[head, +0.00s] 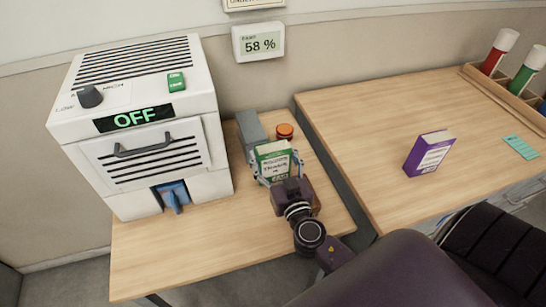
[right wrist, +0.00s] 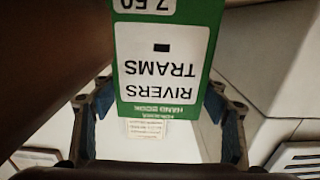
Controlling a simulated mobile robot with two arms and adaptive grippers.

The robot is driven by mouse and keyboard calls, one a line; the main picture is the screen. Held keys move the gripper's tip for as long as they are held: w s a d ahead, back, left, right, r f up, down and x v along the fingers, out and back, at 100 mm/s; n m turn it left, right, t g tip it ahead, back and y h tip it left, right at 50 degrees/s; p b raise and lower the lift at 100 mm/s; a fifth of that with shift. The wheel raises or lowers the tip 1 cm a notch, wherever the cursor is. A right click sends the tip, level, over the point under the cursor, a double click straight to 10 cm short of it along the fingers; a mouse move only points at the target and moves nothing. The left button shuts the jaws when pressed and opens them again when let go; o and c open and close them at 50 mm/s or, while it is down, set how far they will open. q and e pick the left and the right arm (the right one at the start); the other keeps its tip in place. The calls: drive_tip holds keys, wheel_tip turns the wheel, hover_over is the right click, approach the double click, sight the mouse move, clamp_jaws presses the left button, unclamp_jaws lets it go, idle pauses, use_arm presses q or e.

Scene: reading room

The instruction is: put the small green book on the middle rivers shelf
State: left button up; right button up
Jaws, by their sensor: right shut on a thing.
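The small green book (head: 272,149) stands over the narrow wooden desk, right of the white machine, in the head view. Its white label shows upside down in the right wrist view (right wrist: 160,65) and reads RIVERS, TRAMS and 7.50. My right gripper (head: 277,167) is shut on the green book, with one finger at each side of it; both fingers show in the right wrist view (right wrist: 160,115). I cannot tell whether the book touches the desk. My left gripper is not in view. No rivers shelf is in view.
The white machine (head: 150,180) reads OFF, with a blue piece (head: 173,195) in its slot. A grey block (head: 250,128) and an orange round thing (head: 284,131) are behind the book. The right desk (head: 355,125) holds a purple book (head: 429,153) and a bottle tray (head: 505,92).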

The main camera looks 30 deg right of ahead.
drive_tip(key=shift+r, duration=0.1)
drive_tip(key=o, duration=0.9)
drive_tip(key=shift+f, duration=0.2)
drive_tip(key=o, duration=0.5)
drive_tip(key=shift+r, duration=0.15)
